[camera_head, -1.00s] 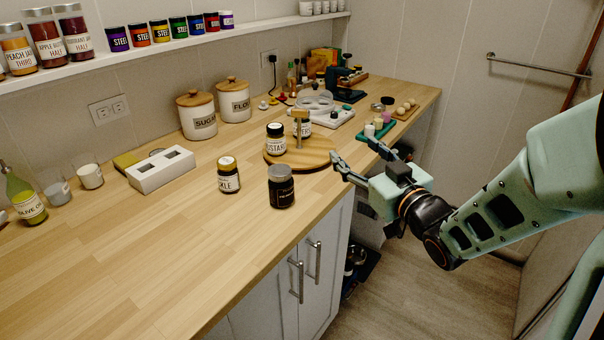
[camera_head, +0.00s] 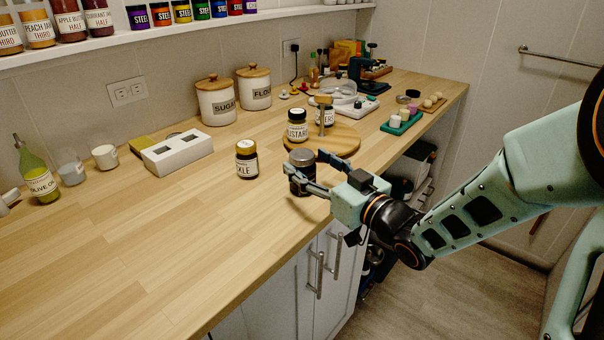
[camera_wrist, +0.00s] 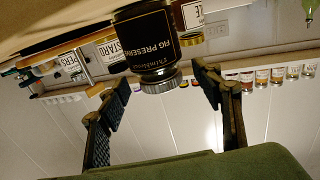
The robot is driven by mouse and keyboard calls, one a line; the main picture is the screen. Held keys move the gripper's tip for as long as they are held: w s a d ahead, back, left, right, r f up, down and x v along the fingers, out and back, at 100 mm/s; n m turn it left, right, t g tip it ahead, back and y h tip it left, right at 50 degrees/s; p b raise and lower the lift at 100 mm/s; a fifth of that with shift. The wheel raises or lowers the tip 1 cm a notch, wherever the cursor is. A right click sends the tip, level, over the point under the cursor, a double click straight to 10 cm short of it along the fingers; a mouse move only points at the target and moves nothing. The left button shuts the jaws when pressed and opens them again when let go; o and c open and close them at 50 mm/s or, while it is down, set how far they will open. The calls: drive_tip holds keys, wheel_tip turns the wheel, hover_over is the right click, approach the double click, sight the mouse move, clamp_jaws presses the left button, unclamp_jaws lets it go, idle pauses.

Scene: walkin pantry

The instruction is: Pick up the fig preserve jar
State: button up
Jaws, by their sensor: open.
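The fig preserve jar (camera_head: 301,173) is dark with a black label and a grey lid, and stands upright near the counter's front edge. In the wrist view the jar (camera_wrist: 148,42) appears upside down with its label readable, in front of and between the finger lines. My gripper (camera_head: 309,174) is open at the jar, with one finger across its front and the other behind its right side in the head view. In the wrist view my gripper (camera_wrist: 163,105) shows a finger on each side with gaps to the jar. I cannot tell whether either finger touches it.
The pickle jar (camera_head: 247,160) stands just left of the fig jar. Behind is a round wooden board (camera_head: 346,141) with a mustard jar (camera_head: 297,125) and another jar. The counter at left front is clear. A white box (camera_head: 178,152) lies further back.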

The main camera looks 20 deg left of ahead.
drive_tip(key=shift+x, duration=1.45)
clamp_jaws()
